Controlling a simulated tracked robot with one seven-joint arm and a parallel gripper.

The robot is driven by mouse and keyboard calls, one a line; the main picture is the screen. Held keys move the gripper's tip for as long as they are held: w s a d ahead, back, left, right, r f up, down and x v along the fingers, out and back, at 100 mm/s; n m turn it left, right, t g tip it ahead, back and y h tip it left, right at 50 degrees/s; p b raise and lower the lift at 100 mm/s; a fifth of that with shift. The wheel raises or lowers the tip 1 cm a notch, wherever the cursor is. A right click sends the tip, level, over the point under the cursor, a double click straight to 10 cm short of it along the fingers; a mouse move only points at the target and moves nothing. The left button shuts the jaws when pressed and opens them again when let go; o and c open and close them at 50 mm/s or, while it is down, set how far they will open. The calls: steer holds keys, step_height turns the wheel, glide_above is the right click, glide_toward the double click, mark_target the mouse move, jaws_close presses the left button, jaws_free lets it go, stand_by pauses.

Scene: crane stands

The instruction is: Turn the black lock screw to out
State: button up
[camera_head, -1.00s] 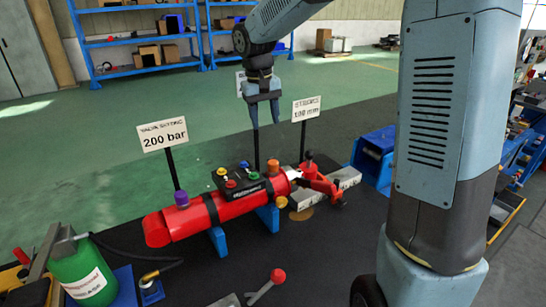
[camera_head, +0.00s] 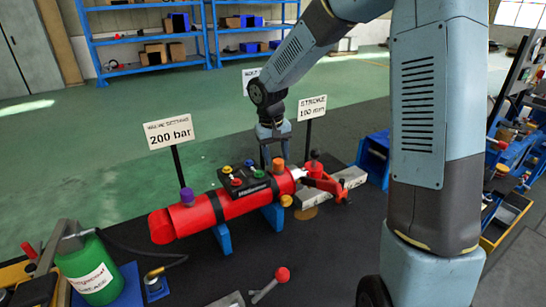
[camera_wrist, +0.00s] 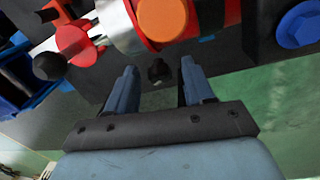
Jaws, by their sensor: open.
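The red cylinder (camera_head: 232,207) lies on blue supports on a dark table, with coloured knobs along its top. In the wrist view a small black screw head (camera_wrist: 158,70) shows on the cylinder's far side, beside the orange knob (camera_wrist: 162,18). It looks like the black lock screw; in the head view it is hidden. My gripper (camera_wrist: 156,80) is open and empty, its two fingers pointing towards the screw, one on each side in the picture. I cannot tell whether they touch it. In the head view my gripper (camera_head: 275,160) is low behind the cylinder's right part.
A red post with a black top (camera_head: 315,156) stands right of the gripper, and it also shows in the wrist view (camera_wrist: 50,66). Signs reading 200 bar (camera_head: 170,131) and 100 mm (camera_head: 312,107) stand close by. A green bottle (camera_head: 92,268) is at the front left.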

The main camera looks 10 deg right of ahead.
steer(key=shift+f, duration=0.35)
